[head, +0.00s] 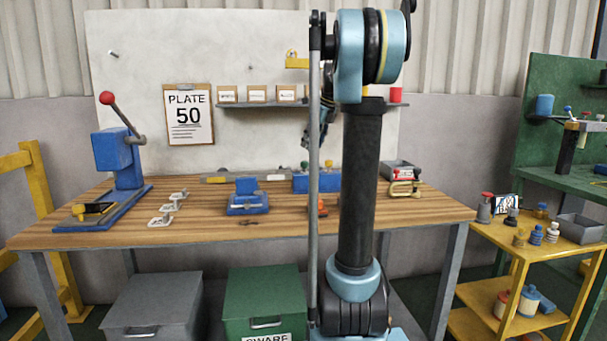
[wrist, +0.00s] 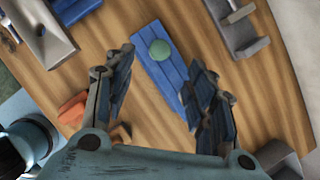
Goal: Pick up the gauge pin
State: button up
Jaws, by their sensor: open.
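A blue block (head: 302,183) stands on the workbench behind my arm, with small coloured knobs on top. In the wrist view, a blue block (wrist: 150,30) lies below my gripper and carries a round green knob (wrist: 160,50). The knob may be the head of the gauge pin; I cannot tell for sure, and any shaft is hidden. My gripper (wrist: 163,62) is open, with its fingers on either side of the block in the picture and nothing held between them. In the head view my gripper (head: 318,138) is above the bench, partly hidden by my own arm.
The wooden workbench (head: 110,220) also holds a blue lever press (head: 118,158), a small blue fixture (head: 247,203) and pale metal clamps (head: 165,215). In the wrist view, a grey bracket (wrist: 240,32) and an orange object (wrist: 72,109) lie near the block. The front bench strip is mostly clear.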

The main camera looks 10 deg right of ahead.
aim_at(304, 164)
jog(key=x, duration=1.1)
jog(key=shift+d, duration=0.1)
jog(key=shift+r, duration=0.1)
grip_shut()
